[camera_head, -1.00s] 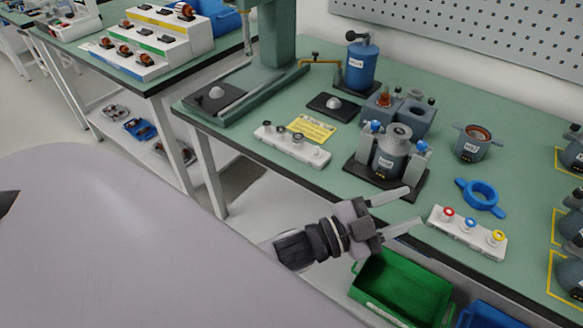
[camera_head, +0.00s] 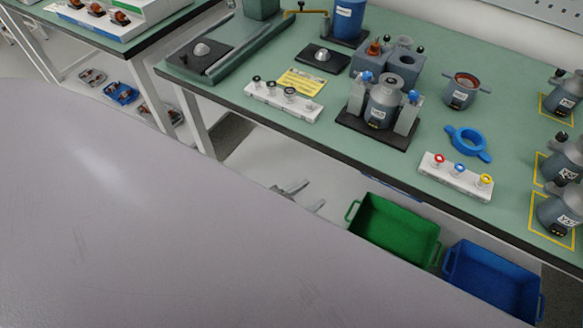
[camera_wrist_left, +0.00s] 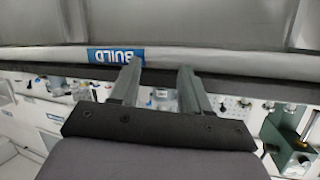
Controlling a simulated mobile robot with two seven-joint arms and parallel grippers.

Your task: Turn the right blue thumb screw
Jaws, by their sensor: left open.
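The right blue thumb screw (camera_head: 413,96) sits on top of the right grey post of a dark fixture (camera_head: 372,134). A second blue thumb screw (camera_head: 367,76) is on the left post. A grey stator housing (camera_head: 384,103) stands upright between the posts. My left gripper (camera_head: 305,197) is open and empty, below and in front of the bench edge, well apart from the fixture. Only its fingertips show in the head view; my grey body hides the rest. In the left wrist view its two fingers (camera_wrist_left: 160,68) are spread with nothing between them. My right gripper is out of view.
The bench's front edge (camera_head: 330,150) lies between my left gripper and the fixture. A blue ring wrench (camera_head: 467,142) and a white block with coloured knobs (camera_head: 450,181) lie right of the fixture. Green (camera_head: 394,232) and blue (camera_head: 491,282) bins sit low in front.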

